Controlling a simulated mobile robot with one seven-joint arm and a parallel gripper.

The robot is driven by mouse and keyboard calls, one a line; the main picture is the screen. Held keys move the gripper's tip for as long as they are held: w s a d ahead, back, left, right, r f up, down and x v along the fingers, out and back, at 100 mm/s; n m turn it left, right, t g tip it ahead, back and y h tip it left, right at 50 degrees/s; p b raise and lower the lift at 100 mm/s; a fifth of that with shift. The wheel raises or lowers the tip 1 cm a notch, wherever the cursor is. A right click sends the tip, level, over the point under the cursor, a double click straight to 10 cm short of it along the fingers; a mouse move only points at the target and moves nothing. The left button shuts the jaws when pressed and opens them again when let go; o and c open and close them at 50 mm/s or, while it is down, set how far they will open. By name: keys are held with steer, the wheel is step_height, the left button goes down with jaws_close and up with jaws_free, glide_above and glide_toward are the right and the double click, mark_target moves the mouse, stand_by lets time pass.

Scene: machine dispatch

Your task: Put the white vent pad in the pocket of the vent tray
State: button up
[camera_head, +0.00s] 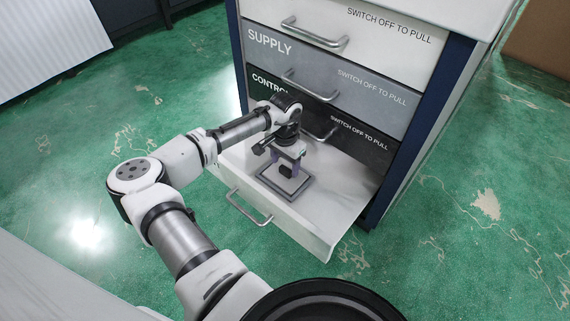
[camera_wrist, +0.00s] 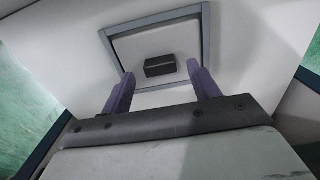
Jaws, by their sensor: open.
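A grey square frame, which looks like the vent tray (camera_head: 264,190), lies on the floor of the open bottom drawer. It also shows in the wrist view (camera_wrist: 207,40). Inside the frame is a pale white square panel (camera_wrist: 140,45) with a black block (camera_wrist: 160,65) on it. The panel may be the white vent pad, but I cannot tell it surely from the tray's floor. The black block also shows in the head view (camera_head: 286,170). My gripper (camera_head: 283,165) is open above the frame, its two purple fingers apart on either side of the block. Nothing shows between its fingers as held.
The bottom drawer (camera_head: 335,200) is pulled out, with bare white floor right of the frame. Closed drawers with bar handles (camera_head: 315,35) rise behind my arm. One is labelled SUPPLY. Green floor (camera_head: 440,230) lies open around the cabinet.

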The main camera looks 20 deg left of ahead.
mark_target(285, 169)
step_height(285, 169, up, 10)
steer(key=p, duration=0.4)
steer(key=shift+r, duration=0.2)
